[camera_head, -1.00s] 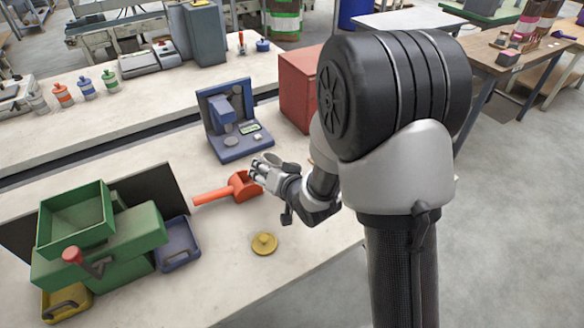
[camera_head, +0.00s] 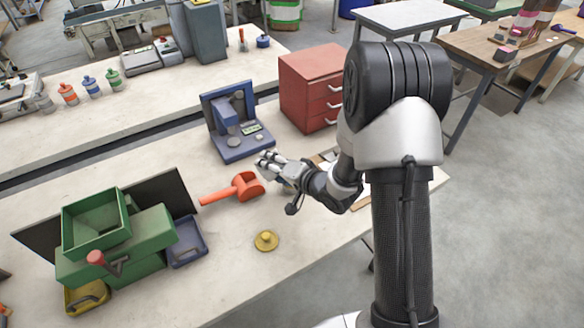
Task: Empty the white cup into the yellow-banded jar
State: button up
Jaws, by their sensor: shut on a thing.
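My gripper (camera_head: 272,161) is above the bench, beside the orange scoop and in front of the blue-grey machine. It is shut on a small pale thing, which seems to be the white cup. The cup is mostly hidden by the fingers, and its tilt and contents cannot be made out. I cannot pick out a jar with a yellow band. Jars with an orange band (camera_head: 68,95), a blue band (camera_head: 91,86) and a green band (camera_head: 114,79) stand on the back bench. A yellow knobbed disc (camera_head: 266,240) lies on the near bench.
The orange scoop (camera_head: 233,189) lies left of my gripper. The blue-grey machine (camera_head: 238,120) and a red drawer cabinet (camera_head: 312,84) stand behind. The bench around the yellow disc is clear.

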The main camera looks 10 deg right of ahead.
jog(key=shift+r, duration=0.1)
jog(key=shift+d+f+m+y, duration=0.15)
jog(key=shift+f+m+y, duration=0.25)
jog(key=shift+m+y, duration=0.3)
dwell(0.6)
jog(key=shift+w+d+r+m+y, duration=0.2)
jog(key=shift+d+r+m+y, duration=0.15)
jog(key=shift+d+m+y, duration=0.2)
dwell(0.6)
jog(key=shift+w+d+r+m+y+p, duration=0.15)
jog(key=shift+r+m+y+p, duration=0.25)
jog(key=shift+m+p, duration=0.55)
dwell(0.3)
jog(key=shift+w+d+r+m+t+y+p, duration=0.1)
jog(key=shift+d+r+m+t+y+p, duration=0.3)
jog(key=shift+m+y+p, duration=0.5)
dwell(1.1)
jog(key=shift+w+d+f+m+y+b, duration=0.1)
jog(key=shift+d+f+m+y+b, duration=0.2)
jog(key=shift+d+f+m, duration=0.3)
dwell(1.0)
jog(key=shift+r+m, duration=0.1)
jog(key=shift+m, duration=0.3)
